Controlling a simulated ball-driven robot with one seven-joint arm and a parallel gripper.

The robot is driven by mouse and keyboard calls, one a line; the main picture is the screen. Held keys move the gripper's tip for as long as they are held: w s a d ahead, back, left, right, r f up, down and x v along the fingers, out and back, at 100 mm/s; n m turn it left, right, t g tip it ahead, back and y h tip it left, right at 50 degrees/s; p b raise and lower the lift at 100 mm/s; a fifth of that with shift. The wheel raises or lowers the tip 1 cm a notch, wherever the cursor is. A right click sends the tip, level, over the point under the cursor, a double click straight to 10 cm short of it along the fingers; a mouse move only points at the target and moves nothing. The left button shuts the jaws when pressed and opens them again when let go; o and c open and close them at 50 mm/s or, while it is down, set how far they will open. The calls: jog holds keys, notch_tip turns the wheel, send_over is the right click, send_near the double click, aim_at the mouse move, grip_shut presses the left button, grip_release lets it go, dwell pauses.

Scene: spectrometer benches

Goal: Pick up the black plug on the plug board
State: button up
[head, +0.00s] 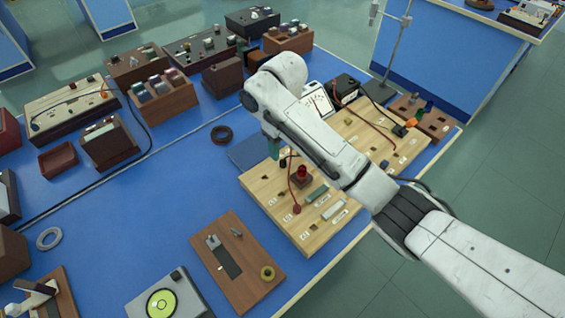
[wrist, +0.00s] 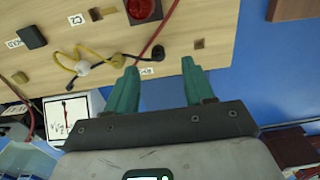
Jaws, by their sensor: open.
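The plug board (head: 262,196) is a pale wooden panel with labelled sockets; it fills the top of the wrist view (wrist: 215,20). A black block-shaped piece (wrist: 32,36), which looks like the black plug, sits on the board at the upper left of the wrist view. In the head view my arm covers that part of the board. My gripper (wrist: 158,85) has its two green fingers apart, with nothing between them. It is at the board's far edge, to the right of the black piece in the wrist view. Its fingers show partly in the head view (head: 271,148).
A red piece (head: 302,173) and a red lead (wrist: 160,30) are close by on the board. A yellow lead (wrist: 65,60) lies between the black piece and my gripper. A white meter (wrist: 68,115) stands beside the board.

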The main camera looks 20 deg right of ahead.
aim_at(283, 161)
jog(key=shift+w+d+f+p, duration=0.1)
jog(key=shift+w+f+p, duration=0.05)
jog(key=shift+f, duration=1.4)
jog(key=shift+w+f+p, duration=0.15)
jog(key=shift+f, duration=1.35)
grip_shut()
